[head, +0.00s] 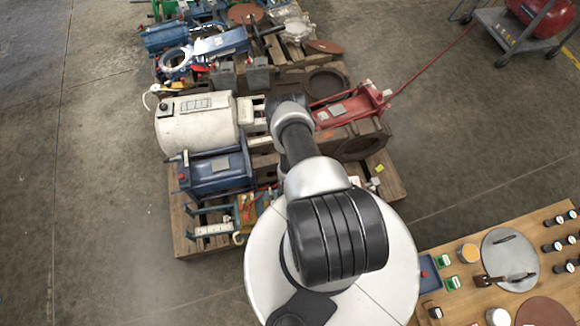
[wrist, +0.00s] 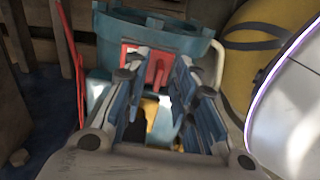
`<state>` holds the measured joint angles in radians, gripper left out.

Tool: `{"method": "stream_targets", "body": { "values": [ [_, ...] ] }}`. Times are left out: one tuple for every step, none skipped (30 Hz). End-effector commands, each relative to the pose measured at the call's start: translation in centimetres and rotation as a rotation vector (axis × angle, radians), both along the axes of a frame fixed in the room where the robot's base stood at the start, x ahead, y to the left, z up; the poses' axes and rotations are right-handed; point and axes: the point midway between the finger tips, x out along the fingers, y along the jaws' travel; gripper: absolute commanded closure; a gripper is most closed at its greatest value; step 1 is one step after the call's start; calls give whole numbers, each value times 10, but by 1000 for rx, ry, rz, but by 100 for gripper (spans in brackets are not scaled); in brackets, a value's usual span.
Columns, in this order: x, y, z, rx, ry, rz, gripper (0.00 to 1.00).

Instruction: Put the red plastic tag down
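My gripper (wrist: 160,62) points away from the wrist camera, its two fingers standing apart with a gap between the tips. A red plastic piece (wrist: 157,72), which looks like the red tag, shows between and just behind the fingertips. More red shows around the left fingertip. I cannot tell whether the fingers touch it or whether it rests on the blue casting (wrist: 150,28) behind. In the head view my arm reaches over the pallet lot and hides the gripper; I cannot make out the tag there.
A white tank (head: 195,125) and a blue machine (head: 217,173) stand on the pallet left of my arm. A red machine (head: 350,108) lies to its right. In the wrist view a yellow rounded body (wrist: 248,55) is close on the right. A wooden table (head: 540,222) stands front right.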

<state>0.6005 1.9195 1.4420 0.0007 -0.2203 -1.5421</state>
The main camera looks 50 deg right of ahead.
Motion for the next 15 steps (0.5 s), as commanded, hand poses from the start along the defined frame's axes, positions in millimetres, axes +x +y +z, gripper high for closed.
{"method": "stream_targets", "body": {
  "values": [
    [1,-1,13,-1,-2,0,75],
    [1,-1,19,-1,-2,0,75],
    [1,-1,28,-1,-2,0,75],
    [1,-1,35,-1,-1,0,75],
    [2,-1,42,-1,-2,0,75],
    [1,-1,52,-1,-1,0,75],
    [2,-1,58,-1,-2,0,75],
    [1,-1,65,-1,-2,0,75],
    [1,-1,73,-1,-2,0,75],
    [1,-1,79,-1,-1,0,75],
    [1,-1,84,-1,-1,0,75],
    [1,-1,91,-1,-1,0,75],
    [1,-1,96,-1,-2,0,75],
    [1,-1,99,-1,-1,0,75],
    [1,-1,104,-1,-1,0,75]
  ]
}}
